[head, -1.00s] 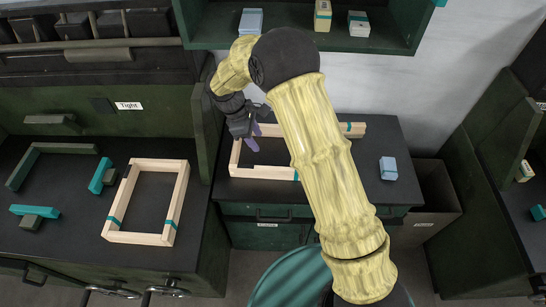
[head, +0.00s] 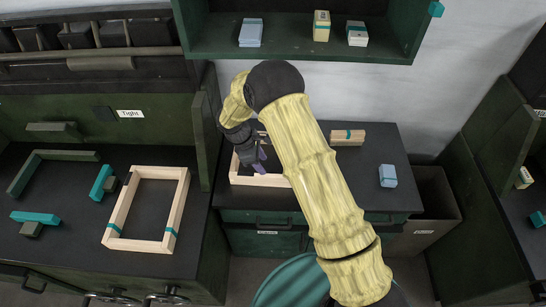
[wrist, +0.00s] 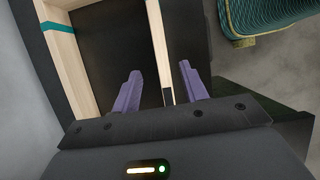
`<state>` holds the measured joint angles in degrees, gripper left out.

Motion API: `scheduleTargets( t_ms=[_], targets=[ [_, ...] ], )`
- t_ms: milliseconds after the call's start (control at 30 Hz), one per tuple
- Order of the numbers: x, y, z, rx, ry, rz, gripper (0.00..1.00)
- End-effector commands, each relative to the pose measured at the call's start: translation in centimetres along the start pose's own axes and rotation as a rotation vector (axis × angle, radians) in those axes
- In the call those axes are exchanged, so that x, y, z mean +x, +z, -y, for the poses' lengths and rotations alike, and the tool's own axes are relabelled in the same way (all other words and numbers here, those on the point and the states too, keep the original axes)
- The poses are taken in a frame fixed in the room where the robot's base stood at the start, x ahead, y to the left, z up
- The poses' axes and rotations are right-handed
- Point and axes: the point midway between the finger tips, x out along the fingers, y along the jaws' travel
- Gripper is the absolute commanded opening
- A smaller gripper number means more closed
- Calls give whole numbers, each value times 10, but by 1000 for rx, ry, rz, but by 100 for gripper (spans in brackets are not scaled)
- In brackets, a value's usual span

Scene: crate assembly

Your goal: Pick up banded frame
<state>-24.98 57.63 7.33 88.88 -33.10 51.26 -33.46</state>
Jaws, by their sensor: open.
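A pale wooden frame (head: 258,181) lies on the dark middle counter, partly hidden behind my arm. My gripper (head: 259,161) is over it, with purple fingers apart. In the wrist view, the open gripper (wrist: 159,90) has one finger on each side of a wooden rail (wrist: 157,45), which lies nearer the right finger; I cannot tell whether they touch. Another rail with a teal band (wrist: 48,26) is at the left. A second wooden frame (head: 120,209) with teal bands lies flat on the left counter, away from the gripper.
A wooden block with a teal band (head: 347,137) and a blue-grey block (head: 388,176) stand on the middle counter. A shelf (head: 300,48) with several small blocks hangs above. Teal and dark green pieces (head: 36,218) lie on the left counter. A brown bin (head: 437,200) stands at the right.

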Motion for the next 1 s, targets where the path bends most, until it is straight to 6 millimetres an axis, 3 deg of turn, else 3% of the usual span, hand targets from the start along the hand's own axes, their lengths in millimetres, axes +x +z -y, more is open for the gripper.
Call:
scheduleTargets(
  t_ms=[233,733,1000],
  targets=[
    [39,1,0,0,-2,2,44],
    [51,1,0,-1,-1,2,44],
    [87,1,2,-1,-3,1,44]
  ],
)
